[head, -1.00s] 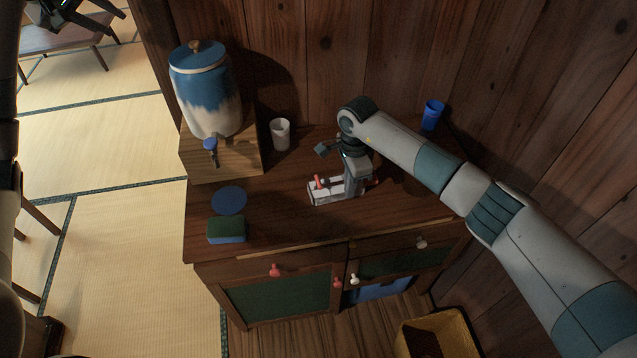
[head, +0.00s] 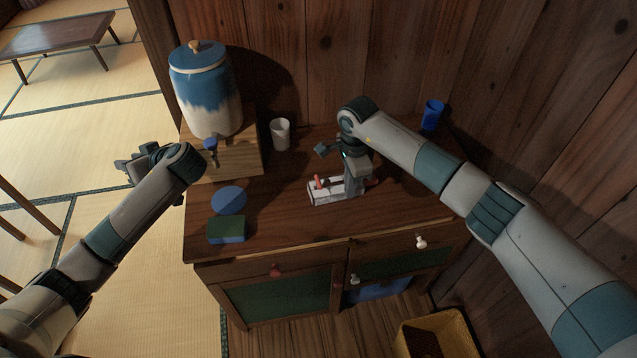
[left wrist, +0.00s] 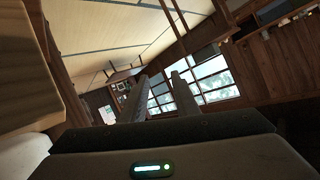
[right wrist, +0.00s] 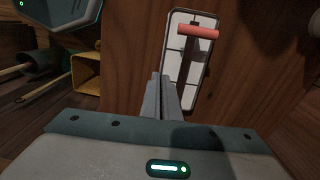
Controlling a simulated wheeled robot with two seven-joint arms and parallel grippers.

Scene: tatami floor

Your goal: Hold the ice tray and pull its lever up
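The ice tray (head: 322,198) is light, with a red-handled lever (head: 320,183), and lies on the wooden cabinet top. In the right wrist view the tray (right wrist: 178,68) shows pale compartments, and the red lever handle (right wrist: 198,32) crosses its far end. My right gripper (head: 354,185) reaches down onto the tray from above. Its fingers (right wrist: 160,78) are close together at the tray's edge; the exact contact is hidden. My left gripper (head: 125,170) is left of the cabinet, over the floor, away from the tray. Its fingers (left wrist: 160,85) are apart with nothing between them.
On the cabinet top (head: 285,225) are a blue-white jar (head: 205,95) with a tap on a wooden stand (head: 235,160), a white cup (head: 280,134), a blue cup (head: 432,114), a blue disc (head: 229,200) and a green-blue sponge (head: 226,230). A yellow basket (head: 455,335) stands below.

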